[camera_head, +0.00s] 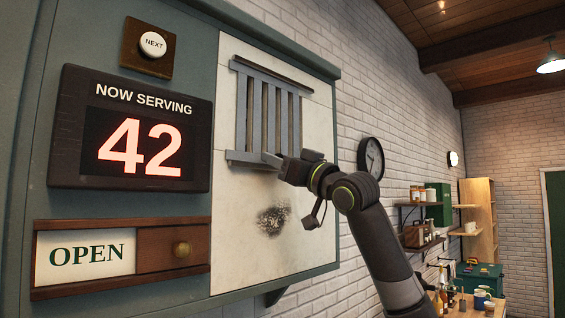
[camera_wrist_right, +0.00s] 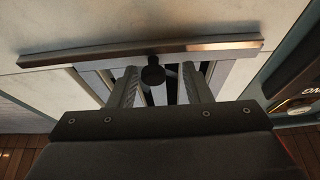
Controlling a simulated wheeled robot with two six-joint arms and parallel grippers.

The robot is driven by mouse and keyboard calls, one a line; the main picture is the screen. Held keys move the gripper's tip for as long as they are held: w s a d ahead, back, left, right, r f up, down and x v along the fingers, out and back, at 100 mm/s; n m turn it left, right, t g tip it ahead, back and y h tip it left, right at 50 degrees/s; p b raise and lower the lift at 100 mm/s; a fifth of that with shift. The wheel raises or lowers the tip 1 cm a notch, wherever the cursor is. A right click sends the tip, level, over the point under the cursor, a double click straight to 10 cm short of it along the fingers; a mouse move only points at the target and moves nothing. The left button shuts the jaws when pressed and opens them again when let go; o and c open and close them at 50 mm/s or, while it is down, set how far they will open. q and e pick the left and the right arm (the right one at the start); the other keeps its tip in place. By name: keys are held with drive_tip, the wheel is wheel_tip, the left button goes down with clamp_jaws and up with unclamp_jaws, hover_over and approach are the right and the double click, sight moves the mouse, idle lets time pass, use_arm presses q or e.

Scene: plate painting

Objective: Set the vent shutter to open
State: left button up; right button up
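The vent shutter (camera_head: 268,112) is a grey slatted grille on the pale panel, with upright bars between a top and a bottom rail. Some gaps between its bars look dark. My right gripper (camera_head: 270,158) is at its bottom rail, reaching in from the lower right. In the right wrist view, the two fingers (camera_wrist_right: 160,84) stand apart, one on each side of a small dark knob (camera_wrist_right: 153,74) on the shutter (camera_wrist_right: 98,76). I cannot tell whether either finger touches the knob. My left gripper is in neither view.
A "NOW SERVING 42" display (camera_head: 139,138), a NEXT button (camera_head: 152,44) and a sliding OPEN sign (camera_head: 86,253) with a brass knob are on the green board to the left. A dark smudge (camera_head: 273,219) marks the panel below the shutter. Shelves (camera_head: 425,205) stand farther right.

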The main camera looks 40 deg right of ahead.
drive_tip(key=shift+d+f, duration=0.1)
drive_tip(key=b+v, duration=1.2)
drive_tip(key=v, duration=0.5)
drive_tip(key=shift+s, duration=0.2)
